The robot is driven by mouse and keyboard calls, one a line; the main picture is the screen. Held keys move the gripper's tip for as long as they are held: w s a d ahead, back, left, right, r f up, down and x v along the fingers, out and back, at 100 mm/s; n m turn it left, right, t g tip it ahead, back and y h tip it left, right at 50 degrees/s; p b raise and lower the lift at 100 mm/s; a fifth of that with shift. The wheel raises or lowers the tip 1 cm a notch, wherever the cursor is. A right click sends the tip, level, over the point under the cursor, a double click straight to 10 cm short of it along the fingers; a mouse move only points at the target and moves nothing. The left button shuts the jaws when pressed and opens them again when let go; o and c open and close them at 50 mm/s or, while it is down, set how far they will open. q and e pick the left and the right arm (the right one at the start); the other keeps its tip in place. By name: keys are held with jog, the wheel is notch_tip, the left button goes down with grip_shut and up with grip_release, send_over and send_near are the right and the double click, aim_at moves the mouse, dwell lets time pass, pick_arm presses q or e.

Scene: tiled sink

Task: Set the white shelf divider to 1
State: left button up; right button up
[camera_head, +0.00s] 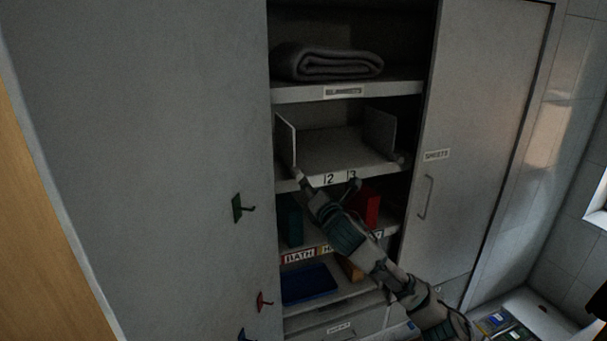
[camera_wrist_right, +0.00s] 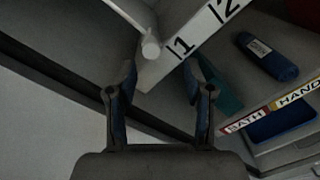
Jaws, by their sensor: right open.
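The white shelf divider (camera_head: 286,140) stands upright near the left end of the middle shelf (camera_head: 335,150). In the right wrist view the divider (camera_wrist_right: 125,12) ends in a pale round knob (camera_wrist_right: 150,48) at the shelf's front edge, just left of the mark labelled 1 (camera_wrist_right: 181,47). My right gripper (camera_head: 308,189) is below the shelf's front edge, close to the knob. In the right wrist view the gripper (camera_wrist_right: 160,72) is open and empty, with the knob just beyond and between its fingertips. In the head view the gripper hides the label 1. My left gripper is out of view.
A second upright panel (camera_head: 380,132) stands at the shelf's right end. A folded grey blanket (camera_head: 328,62) lies on the shelf above. A red object (camera_head: 368,205) and a teal one (camera_head: 291,220) stand below. The middle shelf is bare between the panels.

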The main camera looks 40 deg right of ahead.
aim_at(298, 178)
jog(key=x, duration=0.2)
jog(key=p+x, duration=0.1)
jog(key=x, duration=0.1)
jog(key=a+x, duration=0.1)
jog(key=x, duration=0.1)
jog(key=shift+w+r+p, duration=0.25)
jog(key=shift+r+p, duration=0.05)
jog(key=shift+w+a, duration=0.4)
jog(key=shift+w, duration=0.05)
jog(key=shift+d, duration=0.15)
jog(key=shift+d+f, duration=0.1)
jog(key=shift+d, duration=0.45)
jog(key=c, duration=0.7)
jog(key=shift+s+d, duration=0.15)
grip_shut()
jog(key=shift+p, duration=0.95)
jog(key=o, duration=0.5)
grip_release()
jog(key=shift+o, duration=1)
jog(key=shift+d, duration=0.4)
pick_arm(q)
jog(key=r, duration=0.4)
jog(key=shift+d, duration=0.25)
